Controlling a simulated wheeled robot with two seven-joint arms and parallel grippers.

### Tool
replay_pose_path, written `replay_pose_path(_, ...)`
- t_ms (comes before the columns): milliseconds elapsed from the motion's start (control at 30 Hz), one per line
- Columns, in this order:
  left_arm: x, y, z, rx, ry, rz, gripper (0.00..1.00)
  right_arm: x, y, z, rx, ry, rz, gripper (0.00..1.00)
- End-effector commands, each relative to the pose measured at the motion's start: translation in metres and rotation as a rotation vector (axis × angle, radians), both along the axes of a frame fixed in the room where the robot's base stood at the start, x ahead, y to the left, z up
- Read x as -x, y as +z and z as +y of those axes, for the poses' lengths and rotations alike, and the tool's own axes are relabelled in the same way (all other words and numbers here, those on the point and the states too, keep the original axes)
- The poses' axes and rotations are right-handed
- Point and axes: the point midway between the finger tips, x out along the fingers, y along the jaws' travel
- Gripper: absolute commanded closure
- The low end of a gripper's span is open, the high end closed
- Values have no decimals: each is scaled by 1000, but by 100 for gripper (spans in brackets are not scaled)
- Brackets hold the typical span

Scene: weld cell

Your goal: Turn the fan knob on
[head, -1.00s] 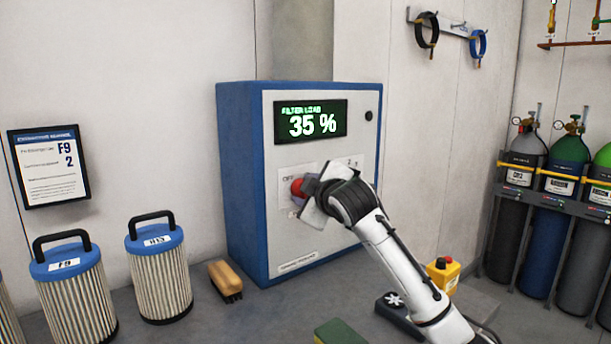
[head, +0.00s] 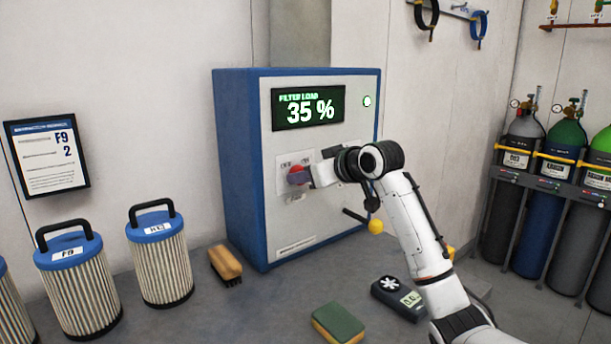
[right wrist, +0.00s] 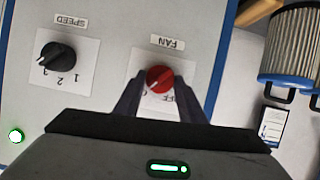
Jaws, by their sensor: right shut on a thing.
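The red fan knob (head: 297,176) sits on a white plate on the front of the blue and grey filter cabinet (head: 240,170). In the right wrist view the red knob (right wrist: 159,79) lies below the FAN label, with its plate lettering partly hidden. My right gripper (right wrist: 161,88) is shut on the knob, one finger on each side. In the head view my right gripper (head: 308,176) reaches the knob from the right. A round lamp (head: 367,101) at the cabinet's upper right glows green. The display (head: 308,107) reads FILTER LOAD 35 %. My left gripper is not in view.
The black speed knob (right wrist: 57,60) is beside the fan knob. A yellow-balled lever (head: 375,226) sticks out at the cabinet's lower right. A brush (head: 225,262), filters (head: 160,265), a sponge (head: 338,323) and a handheld meter (head: 398,297) stand or lie around it.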

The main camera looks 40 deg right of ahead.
Motion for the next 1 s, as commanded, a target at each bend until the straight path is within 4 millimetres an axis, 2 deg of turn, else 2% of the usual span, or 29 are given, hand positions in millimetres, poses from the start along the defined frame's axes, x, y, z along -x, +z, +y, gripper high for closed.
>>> replay_pose_path(300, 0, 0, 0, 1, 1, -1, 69, 0, 1, -1, -89, 1, -13, 86)
replay_pose_path(767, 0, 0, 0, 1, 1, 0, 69, 0, 1, -1, -101, 0, -14, 86)
replay_pose_path(800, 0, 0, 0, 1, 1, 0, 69, 0, 1, -1, -100, -1, -14, 59)
replay_pose_path(900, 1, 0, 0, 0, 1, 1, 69, 0, 1, -1, -100, 0, -13, 45)
replay_pose_path(1000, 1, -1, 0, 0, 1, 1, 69, 0, 1, -1, -99, 0, -13, 45)
